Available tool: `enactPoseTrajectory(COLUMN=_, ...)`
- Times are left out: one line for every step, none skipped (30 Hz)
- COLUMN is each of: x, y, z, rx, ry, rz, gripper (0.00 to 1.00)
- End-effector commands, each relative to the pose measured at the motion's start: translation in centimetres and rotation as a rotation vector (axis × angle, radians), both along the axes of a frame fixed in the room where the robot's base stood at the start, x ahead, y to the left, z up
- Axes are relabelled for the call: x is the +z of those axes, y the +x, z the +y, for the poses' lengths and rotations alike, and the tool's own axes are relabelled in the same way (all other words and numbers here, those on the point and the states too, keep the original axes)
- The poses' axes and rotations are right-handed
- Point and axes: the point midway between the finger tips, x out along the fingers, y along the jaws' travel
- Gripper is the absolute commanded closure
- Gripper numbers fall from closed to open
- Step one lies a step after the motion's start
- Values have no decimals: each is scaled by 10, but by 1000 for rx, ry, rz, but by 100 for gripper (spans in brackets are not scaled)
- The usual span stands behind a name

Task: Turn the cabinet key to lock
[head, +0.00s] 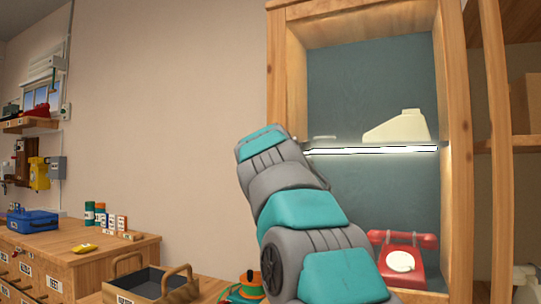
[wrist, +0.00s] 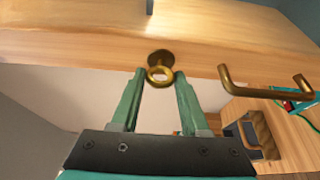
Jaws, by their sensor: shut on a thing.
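The brass cabinet key (wrist: 159,72) shows in the wrist view, with its ring-shaped bow facing me. It sits at a round, darker brass lock plate (wrist: 158,56) on the wooden cabinet front (wrist: 80,48). My gripper (wrist: 160,76) has its two green fingers on either side of the bow and is shut on it. In the head view the wooden cabinet (head: 454,120) stands at the right with a blue back panel. My arm covers its lower left there, so the key and my gripper are hidden in that view.
A brass handle (wrist: 265,92) sticks out right of the key. The cabinet holds a red dial phone (head: 405,262) below and a pale wedge-shaped object (head: 398,128) on its lit shelf. A dark wooden-handled tray (head: 140,284) and a drawer chest (head: 75,262) stand left.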

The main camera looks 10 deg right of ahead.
Motion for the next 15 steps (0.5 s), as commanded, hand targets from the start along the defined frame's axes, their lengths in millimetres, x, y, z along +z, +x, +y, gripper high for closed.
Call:
enactPoseTrajectory(x=-1, y=1, z=1, rx=1, ry=-2, rz=4, gripper=100)
enactPoseTrajectory(x=-1, y=0, z=1, rx=1, ry=-3, rz=5, gripper=100)
enactPoseTrajectory(x=-1, y=1, z=1, rx=1, ry=-5, rz=5, gripper=100)
enactPoseTrajectory(x=-1, y=1, z=1, rx=1, ry=-5, rz=6, gripper=100)
enactPoseTrajectory(x=-1, y=1, z=1, rx=1, ry=-5, rz=6, gripper=100)
enactPoseTrajectory(x=-1, y=1, z=1, rx=1, ry=-6, rz=7, gripper=100)
enactPoseTrajectory(x=-1, y=1, z=1, rx=1, ry=-5, rz=6, gripper=100)
enactPoseTrajectory(x=-1, y=1, z=1, rx=1, ry=-6, rz=7, gripper=100)
enactPoseTrajectory(x=-1, y=1, z=1, rx=1, ry=-5, rz=5, gripper=100)
enactPoseTrajectory(x=-1, y=1, z=1, rx=1, ry=-5, rz=6, gripper=100)
enactPoseTrajectory(x=-1, y=1, z=1, rx=1, ry=-6, rz=7, gripper=100)
enactPoseTrajectory(x=-1, y=1, z=1, rx=1, ry=-6, rz=6, gripper=100)
enactPoseTrajectory(x=-1, y=1, z=1, rx=1, ry=-5, rz=5, gripper=52)
enactPoseTrajectory(x=-1, y=1, z=1, rx=1, ry=-5, rz=5, gripper=48)
enactPoseTrajectory(x=-1, y=1, z=1, rx=1, ry=-5, rz=5, gripper=44)
